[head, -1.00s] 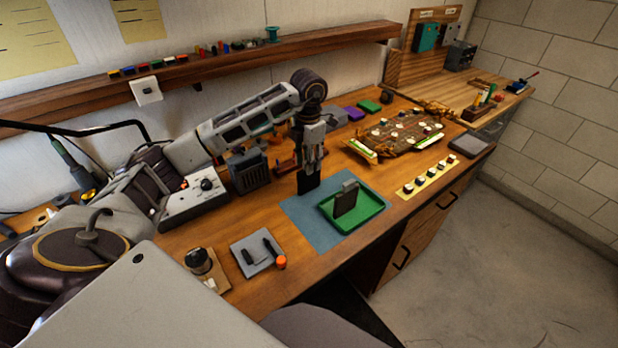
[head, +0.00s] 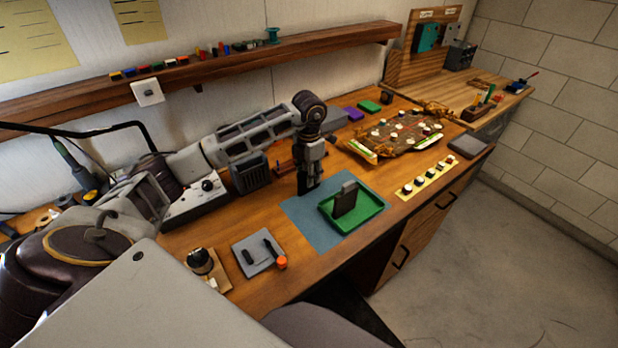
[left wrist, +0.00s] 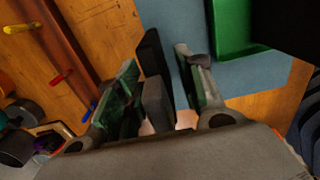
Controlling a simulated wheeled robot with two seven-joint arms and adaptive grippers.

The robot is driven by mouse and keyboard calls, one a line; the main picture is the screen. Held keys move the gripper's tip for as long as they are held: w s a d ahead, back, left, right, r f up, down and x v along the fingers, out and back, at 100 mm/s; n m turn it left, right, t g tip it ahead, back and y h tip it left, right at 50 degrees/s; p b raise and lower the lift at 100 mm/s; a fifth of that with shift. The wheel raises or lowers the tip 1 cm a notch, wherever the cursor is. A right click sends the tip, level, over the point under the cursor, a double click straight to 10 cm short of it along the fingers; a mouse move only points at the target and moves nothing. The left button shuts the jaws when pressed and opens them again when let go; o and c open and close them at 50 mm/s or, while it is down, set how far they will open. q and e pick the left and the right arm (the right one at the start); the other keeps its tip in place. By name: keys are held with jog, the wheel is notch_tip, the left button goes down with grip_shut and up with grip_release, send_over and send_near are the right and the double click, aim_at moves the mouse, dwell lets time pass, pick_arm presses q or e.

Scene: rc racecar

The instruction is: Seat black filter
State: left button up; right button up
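My left gripper (head: 310,172) points down over the left part of the blue-grey mat (head: 312,228). In the left wrist view its two fingers (left wrist: 157,85) stand close on both sides of a grey block, with the thin black filter (left wrist: 152,52) just beyond it. I read this as a grip on the filter. In the head view the filter is dark and narrow below the fingers, and its gap to the mat is hard to tell. A dark upright plate (head: 344,201) with a grey top stands in the green tray (head: 367,214). My right gripper is out of view.
A grey pad (head: 257,265) with small dark parts lies at the front left. A brown board (head: 403,134) with light pieces and a yellow strip (head: 427,177) of knobs lie to the right. A dark slatted box (head: 249,172) stands behind the gripper.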

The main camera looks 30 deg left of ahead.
pick_arm(q)
jog(key=shift+f, duration=0.25)
grip_shut()
dwell(0.4)
